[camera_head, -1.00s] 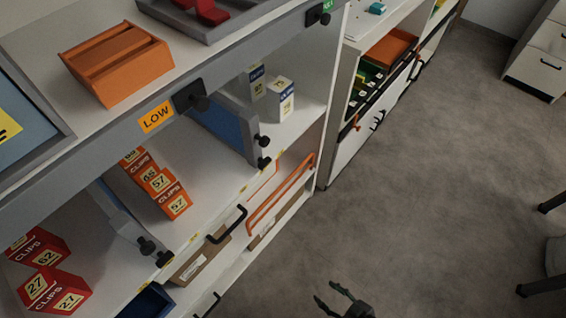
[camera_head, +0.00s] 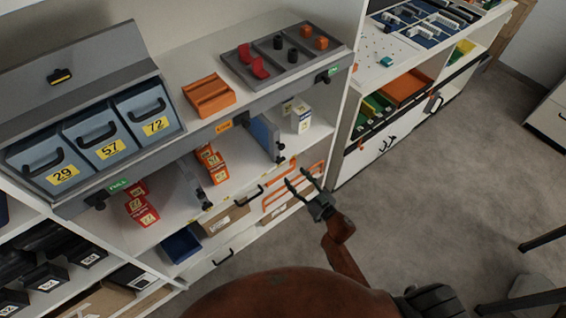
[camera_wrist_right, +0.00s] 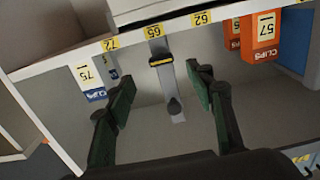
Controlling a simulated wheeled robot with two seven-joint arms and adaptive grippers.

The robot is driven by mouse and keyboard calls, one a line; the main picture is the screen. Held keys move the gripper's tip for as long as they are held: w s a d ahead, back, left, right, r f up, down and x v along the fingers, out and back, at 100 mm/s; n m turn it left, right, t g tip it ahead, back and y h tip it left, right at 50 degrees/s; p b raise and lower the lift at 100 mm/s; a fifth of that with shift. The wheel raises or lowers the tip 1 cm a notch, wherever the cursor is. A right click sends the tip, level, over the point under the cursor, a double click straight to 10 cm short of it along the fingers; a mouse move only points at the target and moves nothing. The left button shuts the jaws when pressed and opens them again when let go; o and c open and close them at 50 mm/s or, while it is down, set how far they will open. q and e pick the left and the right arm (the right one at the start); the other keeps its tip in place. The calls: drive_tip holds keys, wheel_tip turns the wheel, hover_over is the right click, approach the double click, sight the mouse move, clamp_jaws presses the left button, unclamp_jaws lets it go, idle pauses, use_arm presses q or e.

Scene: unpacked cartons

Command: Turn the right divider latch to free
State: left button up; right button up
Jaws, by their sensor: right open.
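The right divider (camera_head: 264,137) is a blue and grey panel in the shelf, between orange clip boxes and white-and-blue boxes. Dark knobs (camera_head: 281,147) show on its front edge in the head view. The right wrist view shows the grey divider front (camera_wrist_right: 162,45) with a black and yellow latch piece (camera_wrist_right: 160,61) and a dark knob (camera_wrist_right: 174,106). My right gripper (camera_head: 297,178) is open and empty, in front of the shelf just below and right of the divider. In the wrist view its fingers (camera_wrist_right: 161,78) stand apart on either side of the divider front, with no clear contact. My left gripper is out of view.
A left divider (camera_head: 190,182) stands further left, with red clip boxes (camera_head: 142,203) beyond it. Orange clip boxes (camera_head: 210,162) and a white-and-blue box (camera_head: 301,118) flank the right divider. A black handle (camera_head: 251,196) and orange rails (camera_head: 292,187) lie below. Floor at right is open.

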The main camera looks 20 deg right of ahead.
sight(282, 162)
drive_tip(key=x, duration=0.2)
drive_tip(key=b+x, duration=0.1)
drive_tip(key=x, duration=0.5)
drive_tip(key=shift+w+a+r+b, duration=0.1)
drive_tip(key=shift+r+b, duration=0.15)
drive_tip(key=shift+b, duration=0.05)
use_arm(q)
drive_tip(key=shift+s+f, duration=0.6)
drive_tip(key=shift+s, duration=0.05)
use_arm(e)
drive_tip(key=c, duration=1.2)
drive_tip(key=shift+o, duration=0.2)
